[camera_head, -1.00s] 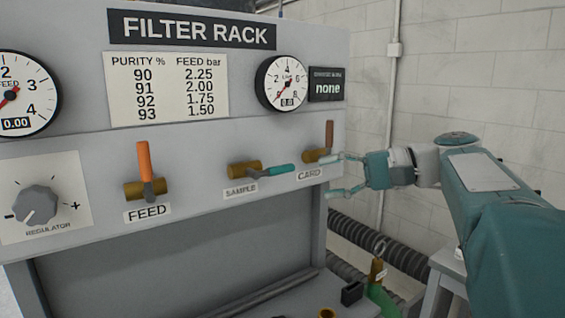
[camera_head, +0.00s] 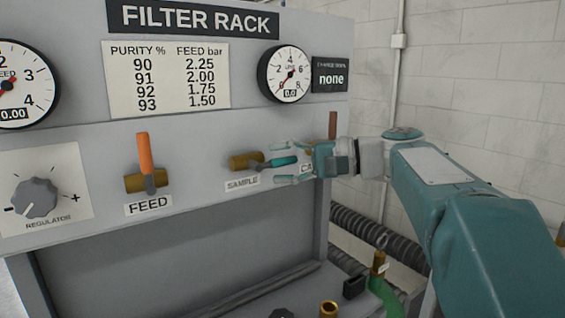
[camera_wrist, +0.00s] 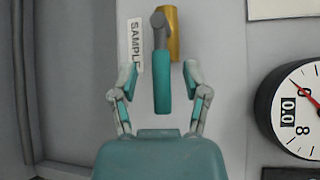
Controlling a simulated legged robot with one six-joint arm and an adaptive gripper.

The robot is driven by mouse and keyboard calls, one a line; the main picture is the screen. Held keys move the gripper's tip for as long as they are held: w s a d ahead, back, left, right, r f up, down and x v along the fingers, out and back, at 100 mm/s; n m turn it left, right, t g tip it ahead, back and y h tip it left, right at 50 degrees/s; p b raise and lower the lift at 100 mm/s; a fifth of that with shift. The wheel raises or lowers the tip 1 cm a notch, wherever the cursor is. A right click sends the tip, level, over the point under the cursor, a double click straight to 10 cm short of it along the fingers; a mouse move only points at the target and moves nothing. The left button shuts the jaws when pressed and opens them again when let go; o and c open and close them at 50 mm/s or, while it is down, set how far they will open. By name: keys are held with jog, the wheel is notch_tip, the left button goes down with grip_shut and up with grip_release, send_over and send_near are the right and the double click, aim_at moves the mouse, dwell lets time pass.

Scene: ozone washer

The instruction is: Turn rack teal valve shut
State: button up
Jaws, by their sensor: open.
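The teal valve handle (camera_head: 281,162) sits on a brass valve body (camera_head: 245,161) above the SAMPLE label (camera_head: 242,184) on the rack panel. The handle points sideways to the right, in line with the body. My gripper (camera_head: 283,164) is open at the handle's right end. In the wrist view the teal handle (camera_wrist: 161,84) lies between the two open fingers (camera_wrist: 157,84), with a visible space on each side. The brass body (camera_wrist: 174,34) and grey lever neck show beyond the fingertips.
The orange FEED lever (camera_head: 144,153) stands upright to the left. The brown CARD lever (camera_head: 332,125) stands upright just above my gripper, its valve mostly hidden. A round gauge (camera_head: 285,74) is above. Hoses (camera_head: 378,236) and a green-based brass fitting (camera_head: 378,264) lie below right.

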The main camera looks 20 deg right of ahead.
aim_at(251, 154)
jog(key=shift+a, duration=0.1)
grip_shut()
jog(key=shift+r+h, duration=0.1)
jog(key=shift+h, duration=0.2)
jog(key=r+n+h, duration=0.1)
jog(key=n+h, duration=0.2)
jog(key=shift+a+r, duration=0.2)
jog(key=shift+r, duration=0.2)
jog(key=h, duration=0.1)
jog(key=r+n+h, duration=0.1)
jog(key=a+n+h, duration=0.1)
jog(key=shift+s+a+r+h, duration=0.1)
jog(key=shift+s+r+h, duration=0.15)
jog(key=shift+h, duration=0.15)
jog(key=h, duration=0.1)
jog(key=a+n+h, duration=0.1)
jog(key=h, duration=0.1)
jog(key=shift+s+a+r+n+t, duration=0.25)
jog(key=shift+r+n+t, duration=0.05)
jog(key=shift+r+n, duration=0.1)
jog(key=shift+s+a+n+t+h, duration=0.1)
jog(key=shift+a+n+t+h, duration=0.25)
jog(key=shift+h, duration=0.45)
jog(key=shift+s+a+n+t+h, duration=0.15)
jog(key=shift+a+n+h, duration=0.25)
jog(key=shift+h, duration=0.4)
